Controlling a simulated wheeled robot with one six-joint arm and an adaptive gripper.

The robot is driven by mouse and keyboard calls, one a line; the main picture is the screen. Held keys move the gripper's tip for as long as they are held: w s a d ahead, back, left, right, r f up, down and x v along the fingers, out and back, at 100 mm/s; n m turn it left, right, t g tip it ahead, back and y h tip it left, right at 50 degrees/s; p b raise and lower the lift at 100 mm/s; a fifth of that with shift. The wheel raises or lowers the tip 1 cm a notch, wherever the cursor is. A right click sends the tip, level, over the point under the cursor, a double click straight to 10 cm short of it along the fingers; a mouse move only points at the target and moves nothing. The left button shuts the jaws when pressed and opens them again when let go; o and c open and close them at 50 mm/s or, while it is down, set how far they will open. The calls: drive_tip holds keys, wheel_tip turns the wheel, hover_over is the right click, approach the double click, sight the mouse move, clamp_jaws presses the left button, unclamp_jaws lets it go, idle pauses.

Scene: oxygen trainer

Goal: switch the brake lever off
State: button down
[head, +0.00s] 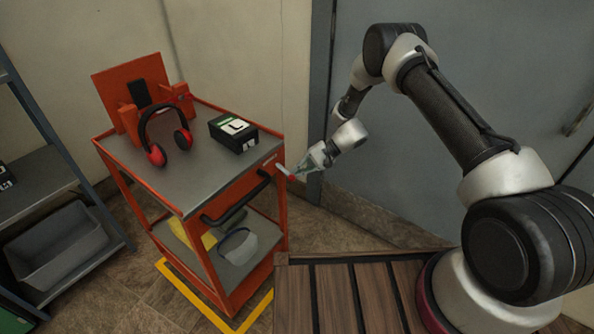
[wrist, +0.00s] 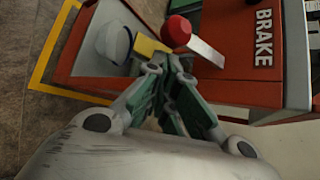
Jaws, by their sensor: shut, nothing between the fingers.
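The brake lever shows in the wrist view as a pale flat bar (wrist: 206,51) with a red round knob (wrist: 176,31) at its left end. It sits on the orange-red cart panel beside a white BRAKE label (wrist: 264,37). In the head view the pale lever (head: 283,170) sticks out at the right end of the cart's front. My gripper (head: 297,173) is just right of the lever there. In the wrist view my gripper (wrist: 168,72) is shut and empty, its tips just below the knob and bar in the picture. I cannot tell whether they touch.
The red cart (head: 278,215) has a black handle (head: 237,204) left of the lever. Its top holds red-and-black ear muffs (head: 166,134) and a black box (head: 233,133). A slatted wooden surface (head: 340,295) lies in front; a grey shelf (head: 45,175) stands left.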

drive_tip(key=shift+s+d+r, duration=0.1)
drive_tip(key=shift+s+r, duration=0.1)
drive_tip(key=shift+s+d+r+m+g+h, duration=0.2)
drive_tip(key=shift+r+m+g+h, duration=0.15)
drive_tip(key=shift+h, duration=0.25)
idle(0.5)
drive_tip(key=shift+s+d+r+m+g+h, duration=0.2)
drive_tip(key=shift+r+m+g+h, duration=0.45)
drive_tip(key=shift+r+h, duration=0.45)
drive_tip(key=shift+s+d+r+m+g+h, duration=0.15)
drive_tip(key=shift+r+m+g+h, duration=0.4)
drive_tip(key=shift+r+h, duration=0.55)
drive_tip(key=shift+w+r+y, duration=0.1)
drive_tip(key=shift+r+y, duration=0.15)
drive_tip(key=shift+y, duration=0.05)
